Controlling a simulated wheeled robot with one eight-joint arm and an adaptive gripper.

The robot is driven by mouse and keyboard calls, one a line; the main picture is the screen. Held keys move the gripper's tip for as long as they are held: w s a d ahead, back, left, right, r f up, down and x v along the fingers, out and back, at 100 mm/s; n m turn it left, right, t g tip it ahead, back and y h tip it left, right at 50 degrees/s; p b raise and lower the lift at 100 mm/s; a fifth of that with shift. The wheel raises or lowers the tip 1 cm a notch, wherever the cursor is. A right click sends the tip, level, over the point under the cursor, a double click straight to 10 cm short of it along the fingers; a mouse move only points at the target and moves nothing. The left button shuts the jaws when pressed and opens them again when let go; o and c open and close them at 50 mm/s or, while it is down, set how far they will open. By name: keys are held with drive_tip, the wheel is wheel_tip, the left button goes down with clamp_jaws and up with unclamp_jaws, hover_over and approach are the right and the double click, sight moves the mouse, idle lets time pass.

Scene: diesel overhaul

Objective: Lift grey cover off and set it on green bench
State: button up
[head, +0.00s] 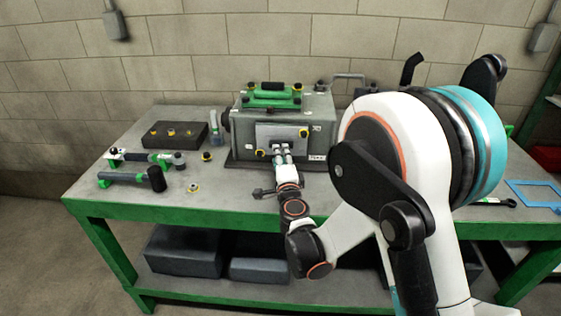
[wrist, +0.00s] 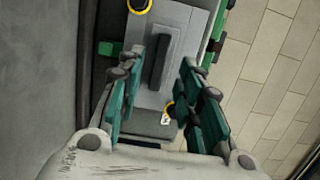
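The grey cover (head: 270,133) is a light plate on the front face of the grey engine block (head: 318,110). Yellow-ringed fasteners sit at its lower left and right. In the wrist view the cover (wrist: 180,40) carries a dark bar handle (wrist: 158,60). My gripper (head: 281,150) is in front of the cover and hides part of it. In the wrist view my gripper (wrist: 162,72) is open, with one finger on each side of the handle and visible gaps to it. The green bench (head: 225,205) stands under the block.
A black block with yellow-topped parts (head: 172,133) lies left of the engine. Hammer-like tools (head: 135,177) and a small yellow-ringed part (head: 193,187) lie on the bench's left side. A blue frame (head: 535,193) is at the right.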

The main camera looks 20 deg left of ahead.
sight(281, 143)
drive_tip(key=shift+w+d+x, duration=0.1)
drive_tip(key=shift+d+x, duration=0.05)
drive_tip(key=shift+x, duration=0.7)
drive_tip(key=shift+w+d+x, duration=0.1)
drive_tip(key=shift+d+x, duration=0.1)
drive_tip(key=shift+x, duration=0.6)
drive_tip(key=shift+w+d+x, duration=0.1)
drive_tip(key=shift+d+x, duration=0.05)
drive_tip(key=shift+x, duration=0.7)
clamp_jaws()
